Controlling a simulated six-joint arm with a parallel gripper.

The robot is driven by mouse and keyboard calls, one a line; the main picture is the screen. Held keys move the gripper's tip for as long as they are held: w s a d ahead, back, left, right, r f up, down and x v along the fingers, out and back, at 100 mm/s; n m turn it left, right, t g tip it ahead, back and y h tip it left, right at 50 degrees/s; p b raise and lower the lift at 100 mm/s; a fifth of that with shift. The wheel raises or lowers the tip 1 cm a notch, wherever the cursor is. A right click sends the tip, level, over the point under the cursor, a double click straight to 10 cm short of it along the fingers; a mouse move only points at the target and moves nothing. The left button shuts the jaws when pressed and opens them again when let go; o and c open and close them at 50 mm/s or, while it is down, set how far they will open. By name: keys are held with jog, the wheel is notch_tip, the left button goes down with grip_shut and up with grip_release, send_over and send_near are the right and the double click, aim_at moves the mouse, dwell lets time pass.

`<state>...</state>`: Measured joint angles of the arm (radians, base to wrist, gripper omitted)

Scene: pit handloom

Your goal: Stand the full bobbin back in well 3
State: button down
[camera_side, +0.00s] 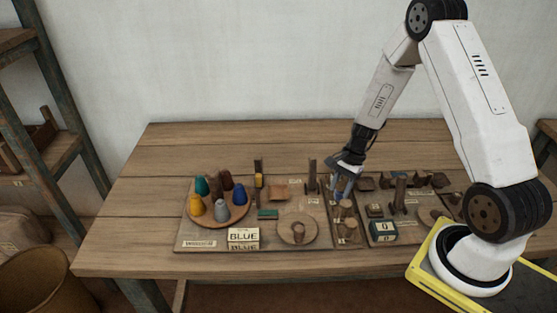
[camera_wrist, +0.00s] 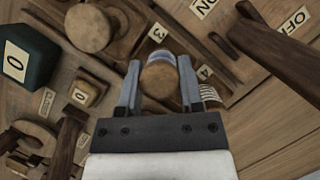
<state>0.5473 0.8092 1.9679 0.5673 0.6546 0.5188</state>
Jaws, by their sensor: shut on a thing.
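My gripper (camera_side: 345,181) is over the narrow bobbin rack (camera_side: 357,238), pointing down. In the wrist view my gripper (camera_wrist: 159,66) is shut on a bobbin (camera_wrist: 158,77) with a round wooden end and a pale blue band of thread. The label "3" (camera_wrist: 157,33) lies just beyond the fingertips, and the label "4" (camera_wrist: 204,73) lies to the right of the bobbin. The held bobbin hides what is under it, so I cannot tell whether its foot is inside a well.
Another round-topped bobbin (camera_wrist: 90,27) stands close by at upper left. A dark counter block (camera_side: 383,231) showing 0 and wooden posts stand to the right. To the left are a round tray of coloured cones (camera_side: 218,222) and a "BLUE" sign (camera_side: 243,237).

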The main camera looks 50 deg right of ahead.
jog(key=shift+f, duration=0.15)
jog(key=shift+c, duration=1.2)
grip_release()
jog(key=shift+r, duration=0.2)
jog(key=v, duration=1.2)
jog(key=s+a+r+n+t+h, duration=0.1)
jog(key=s+a+n+h, duration=0.1)
jog(key=a+n, duration=0.7)
jog(key=s+a+r+n+t+h, duration=0.1)
jog(key=s+a+n, duration=0.3)
jog(key=a+n, duration=0.5)
jog(key=shift+a+r+t+h, duration=0.3)
jog(key=shift+r+h, duration=0.4)
jog(key=shift+r, duration=0.15)
